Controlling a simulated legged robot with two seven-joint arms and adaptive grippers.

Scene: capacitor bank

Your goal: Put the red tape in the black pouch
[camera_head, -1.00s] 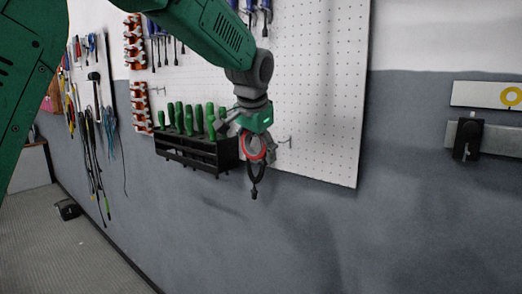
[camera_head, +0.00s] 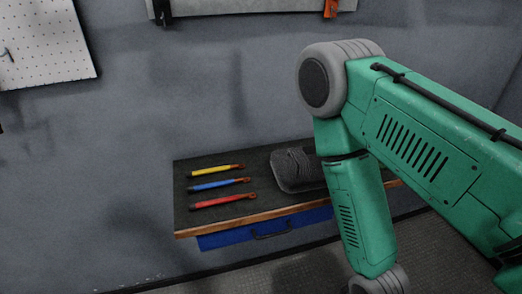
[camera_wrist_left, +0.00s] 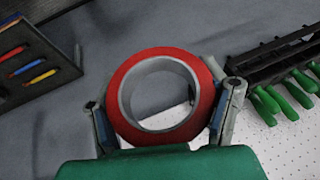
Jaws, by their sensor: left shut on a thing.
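The red tape (camera_wrist_left: 113,98), a red roll with a grey inner ring, shows in the left wrist view. My left gripper (camera_wrist_left: 165,95) is shut on it, one finger on each side of the roll. Neither the tape nor the left gripper shows in the head view. A dark, rounded, pouch-like thing (camera_head: 297,172) lies on the workbench in the head view; it looks like the black pouch. My right arm partly hides its right side, and I cannot tell how its opening stands. My right gripper is outside the frames.
The workbench (camera_head: 220,220) has a dark top and a blue drawer (camera_head: 225,238). Yellow (camera_head: 212,171), blue (camera_head: 215,185) and red (camera_head: 222,201) handled tools lie on its left part. In the left wrist view, a rack with green-handled tools (camera_wrist_left: 285,90) is close on the right.

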